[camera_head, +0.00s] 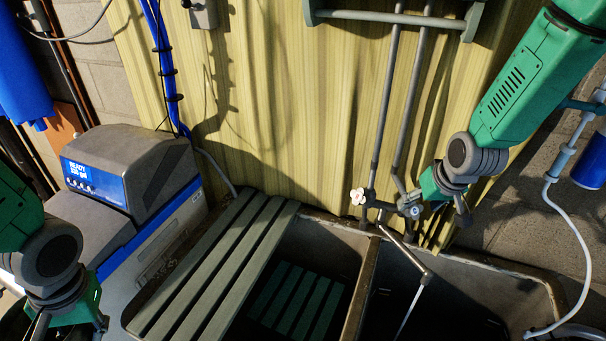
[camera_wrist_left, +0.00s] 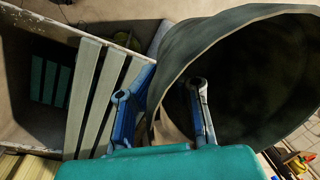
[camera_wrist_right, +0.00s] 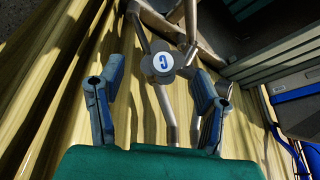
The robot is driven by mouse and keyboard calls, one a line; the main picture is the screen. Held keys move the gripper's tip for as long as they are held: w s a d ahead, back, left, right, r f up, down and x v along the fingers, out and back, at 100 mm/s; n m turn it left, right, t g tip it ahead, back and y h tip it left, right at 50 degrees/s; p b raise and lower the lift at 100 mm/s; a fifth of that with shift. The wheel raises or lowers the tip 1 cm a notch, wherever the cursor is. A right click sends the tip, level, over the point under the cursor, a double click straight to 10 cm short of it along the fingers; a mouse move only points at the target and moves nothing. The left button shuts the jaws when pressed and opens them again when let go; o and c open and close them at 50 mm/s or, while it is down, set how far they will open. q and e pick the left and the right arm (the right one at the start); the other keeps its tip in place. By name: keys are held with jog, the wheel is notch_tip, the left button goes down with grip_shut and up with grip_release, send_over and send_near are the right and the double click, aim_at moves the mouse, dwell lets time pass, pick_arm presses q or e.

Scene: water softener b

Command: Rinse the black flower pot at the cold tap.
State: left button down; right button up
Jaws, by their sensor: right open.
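The black flower pot (camera_wrist_left: 250,75) fills the right of the left wrist view, its open mouth facing the camera. My left gripper (camera_wrist_left: 162,98) has one finger outside and one inside its rim and is shut on the wall. In the head view my left gripper (camera_head: 72,326) is at the bottom left, left of the sink. The cold tap knob (camera_wrist_right: 163,63), white with a blue C, lies between the open fingers of my right gripper (camera_wrist_right: 165,85). In the head view my right gripper (camera_head: 440,208) is beside the tap (camera_head: 413,211). A thin stream of water (camera_head: 411,309) falls from the spout (camera_head: 427,273).
The stone sink has a right basin (camera_head: 510,290) under the spout and a left basin with green slats (camera_head: 300,300). A slatted drainboard (camera_head: 215,265) lies left of it. The grey water softener (camera_head: 130,165) stands further left. A white-handled tap (camera_head: 358,197) sits beside the cold one.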

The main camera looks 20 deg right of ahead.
jog(key=v, duration=0.8)
jog(key=shift+s+d, duration=0.1)
jog(key=shift+d, duration=0.05)
